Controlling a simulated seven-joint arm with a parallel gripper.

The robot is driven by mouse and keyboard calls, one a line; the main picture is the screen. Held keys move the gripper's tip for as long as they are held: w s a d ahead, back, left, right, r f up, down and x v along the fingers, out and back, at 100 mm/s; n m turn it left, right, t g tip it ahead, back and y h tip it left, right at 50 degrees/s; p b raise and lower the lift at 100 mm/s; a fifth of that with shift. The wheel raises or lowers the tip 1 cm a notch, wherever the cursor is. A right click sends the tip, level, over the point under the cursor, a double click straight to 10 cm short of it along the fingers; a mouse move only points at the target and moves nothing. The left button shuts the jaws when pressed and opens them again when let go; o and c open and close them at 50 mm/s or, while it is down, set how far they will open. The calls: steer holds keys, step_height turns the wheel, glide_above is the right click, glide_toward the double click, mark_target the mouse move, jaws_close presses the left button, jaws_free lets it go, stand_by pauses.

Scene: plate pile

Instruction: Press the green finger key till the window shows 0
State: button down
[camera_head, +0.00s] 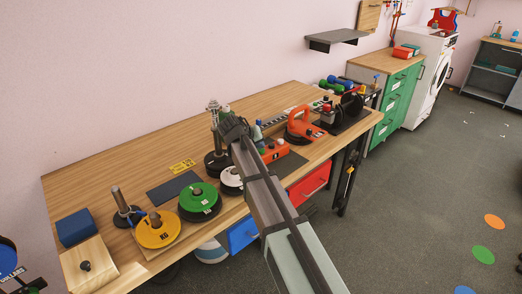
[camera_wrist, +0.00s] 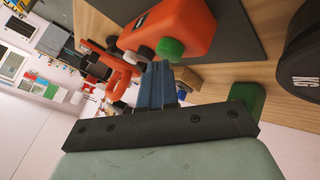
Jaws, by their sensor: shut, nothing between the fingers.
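A small dark patch with pale marks shows on the box, but no number can be read. In the head view the orange box (camera_head: 276,152) lies right of my wrist, which partly hides its left end.
An orange-handled device (camera_head: 303,126) stands behind the box. Left of my arm are a green plate (camera_head: 199,197), a yellow plate (camera_head: 157,230) and a post with dark plates (camera_head: 216,161). A dark mat (camera_head: 173,188) lies bare on the table.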

steer(key=shift+f, duration=0.45)
stand_by(0.5)
steer(key=shift+r, duration=1.05)
steer(key=shift+r, duration=2.5)
